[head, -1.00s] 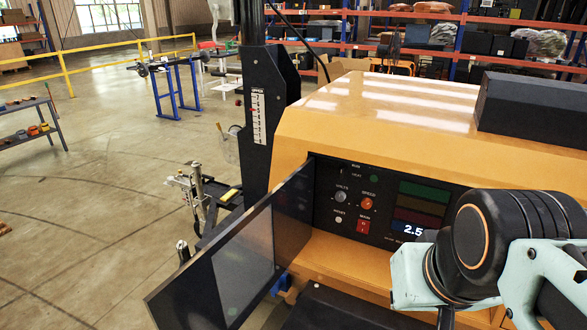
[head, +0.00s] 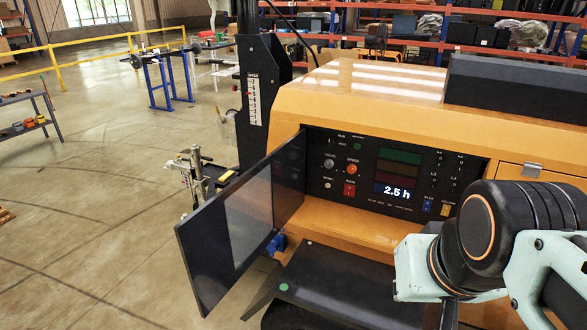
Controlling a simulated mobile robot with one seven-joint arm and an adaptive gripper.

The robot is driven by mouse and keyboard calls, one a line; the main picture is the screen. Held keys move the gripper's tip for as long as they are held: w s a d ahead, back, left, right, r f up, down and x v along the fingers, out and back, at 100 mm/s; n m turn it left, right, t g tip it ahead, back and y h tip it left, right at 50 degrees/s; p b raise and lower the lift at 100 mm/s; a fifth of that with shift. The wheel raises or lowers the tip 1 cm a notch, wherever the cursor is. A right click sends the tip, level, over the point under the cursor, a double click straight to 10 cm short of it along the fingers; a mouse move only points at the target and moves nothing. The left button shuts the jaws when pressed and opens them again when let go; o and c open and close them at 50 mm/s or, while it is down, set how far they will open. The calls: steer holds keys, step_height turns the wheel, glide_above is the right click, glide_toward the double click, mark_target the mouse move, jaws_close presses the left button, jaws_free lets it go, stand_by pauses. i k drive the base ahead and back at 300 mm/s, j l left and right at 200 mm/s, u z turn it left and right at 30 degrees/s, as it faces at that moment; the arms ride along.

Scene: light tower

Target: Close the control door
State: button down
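The control door (head: 225,225) is a dark panel with a grey window, hinged at the left edge of the control recess. It stands wide open, swung out to the left and toward me. The control panel (head: 385,178) behind it is uncovered, with knobs, buttons, coloured bars and a display reading "2.5 h". My arm fills the lower right of the head view, right of the door and in front of the orange housing. My gripper's fingers are not visible; only a dark piece below the wrist shows at the bottom edge.
The orange housing (head: 400,100) of the light tower takes up the middle and right. A dark flat panel (head: 340,285) juts out below the recess. A black mast (head: 262,95) rises behind the door. Open concrete floor (head: 90,215) lies to the left, with yellow railing (head: 60,70) beyond.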

mark_target(218, 242)
steer(key=z, duration=1.1)
steer(key=j, duration=3.1)
steer(key=k+j, duration=0.1)
steer(key=j, duration=0.2)
steer(key=k+z, duration=0.1)
steer(key=k, duration=0.6)
steer(key=k+j+u, duration=0.1)
steer(key=k+j, duration=0.05)
steer(key=k, duration=0.1)
